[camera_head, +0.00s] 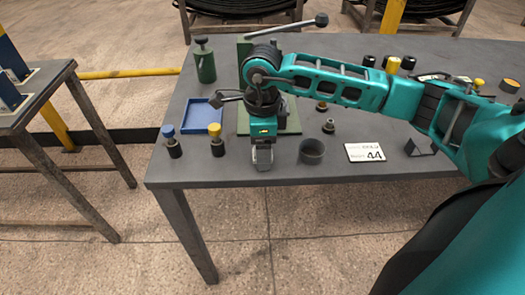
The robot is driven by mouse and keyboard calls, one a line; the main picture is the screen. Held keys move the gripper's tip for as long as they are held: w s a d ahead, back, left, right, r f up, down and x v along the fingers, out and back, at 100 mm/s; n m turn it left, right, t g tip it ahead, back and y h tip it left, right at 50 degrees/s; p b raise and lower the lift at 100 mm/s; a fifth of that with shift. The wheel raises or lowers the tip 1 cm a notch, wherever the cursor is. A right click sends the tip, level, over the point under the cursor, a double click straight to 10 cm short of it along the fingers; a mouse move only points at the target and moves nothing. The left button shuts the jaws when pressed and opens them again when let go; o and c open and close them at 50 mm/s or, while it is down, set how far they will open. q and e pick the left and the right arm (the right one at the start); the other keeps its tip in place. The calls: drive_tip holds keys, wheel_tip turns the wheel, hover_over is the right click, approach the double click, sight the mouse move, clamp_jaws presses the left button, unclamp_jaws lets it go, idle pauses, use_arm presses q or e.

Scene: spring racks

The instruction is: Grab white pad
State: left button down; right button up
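A flat white card (365,152) with dark print, including "44", lies on the grey table near its front edge. It is the only white pad-like thing I can make out. My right arm reaches in from the right over the table. My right gripper (262,166) points down near the front edge, left of the card and apart from it, with a dark round cup between them. Its fingers look grey and small, and I cannot tell whether they are open or shut. My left gripper is not in view.
The table (230,174) holds a blue tray (190,128), a green bottle (204,62), blue-topped (171,142) and yellow-topped (215,142) pieces, and the dark cup (312,152). A green base plate (288,145) and a long lever (300,23) show around my arm. Another bench (40,85) stands left.

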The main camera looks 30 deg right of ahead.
drive_tip(key=shift+f, duration=0.25)
drive_tip(key=c, duration=1.2)
drive_tip(key=shift+o, duration=0.2)
drive_tip(key=shift+r, duration=0.1)
